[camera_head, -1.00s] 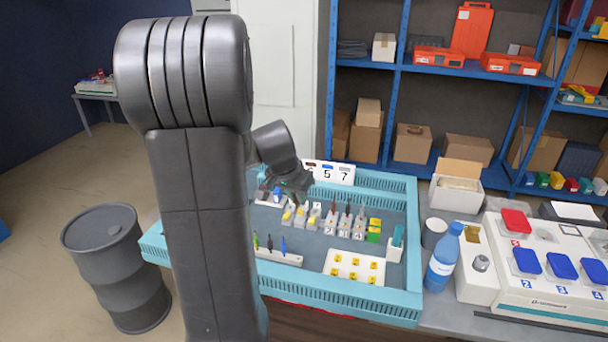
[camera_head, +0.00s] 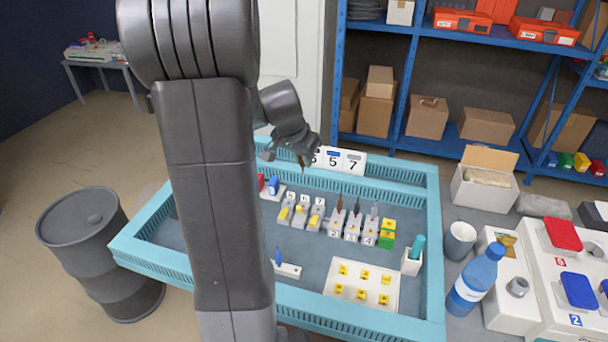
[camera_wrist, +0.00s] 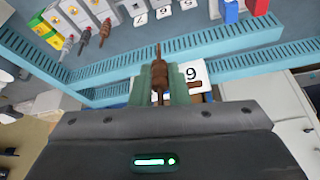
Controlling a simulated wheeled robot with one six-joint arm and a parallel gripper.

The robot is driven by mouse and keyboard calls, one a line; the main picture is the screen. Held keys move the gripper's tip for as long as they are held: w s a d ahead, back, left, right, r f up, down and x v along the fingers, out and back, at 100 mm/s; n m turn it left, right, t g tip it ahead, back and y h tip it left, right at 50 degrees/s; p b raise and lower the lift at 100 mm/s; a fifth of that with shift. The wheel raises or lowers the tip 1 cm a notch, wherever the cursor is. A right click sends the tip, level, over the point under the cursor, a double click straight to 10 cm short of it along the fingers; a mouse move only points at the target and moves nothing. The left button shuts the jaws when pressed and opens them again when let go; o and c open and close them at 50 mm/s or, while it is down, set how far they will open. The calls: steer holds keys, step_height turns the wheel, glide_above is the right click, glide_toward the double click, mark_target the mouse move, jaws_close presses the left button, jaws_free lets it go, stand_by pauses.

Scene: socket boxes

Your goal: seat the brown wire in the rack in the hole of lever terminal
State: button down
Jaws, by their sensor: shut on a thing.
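My gripper (camera_head: 302,158) is above the back edge of the blue tray (camera_head: 432,240), near the number cards. In the wrist view my gripper (camera_wrist: 159,90) is shut on a brown wire (camera_wrist: 158,52), whose thin tip points up and away from the jaws. Three grey terminals with yellow levers (camera_head: 301,211) stand in the tray, below and apart from the gripper. Their number tags also show in the wrist view (camera_wrist: 163,12).
Grey blocks holding upright wires (camera_head: 353,227), yellow-green blocks (camera_head: 388,232) and a white plate with yellow pieces (camera_head: 361,310) occupy the tray. Red and blue blocks (camera_head: 273,184) stand at its back left.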

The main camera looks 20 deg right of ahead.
steer(key=b+x, duration=0.2)
steer(key=shift+a+f, duration=0.15)
steer(key=shift+f, duration=0.2)
steer(key=shift+w+f+b, duration=0.15)
steer(key=shift+f+b, duration=1.7)
steer(key=shift+f, duration=0.55)
steer(key=shift+w+f+b, duration=0.1)
steer(key=shift+f+b, duration=1.75)
steer(key=shift+f, duration=0.6)
steer(key=shift+s+b, duration=0.1)
steer(key=shift+b, duration=0.2)
steer(key=shift+f+b, duration=0.95)
steer(key=shift+b, duration=0.05)
steer(key=shift+s+f, duration=0.1)
steer(key=shift+f, duration=0.05)
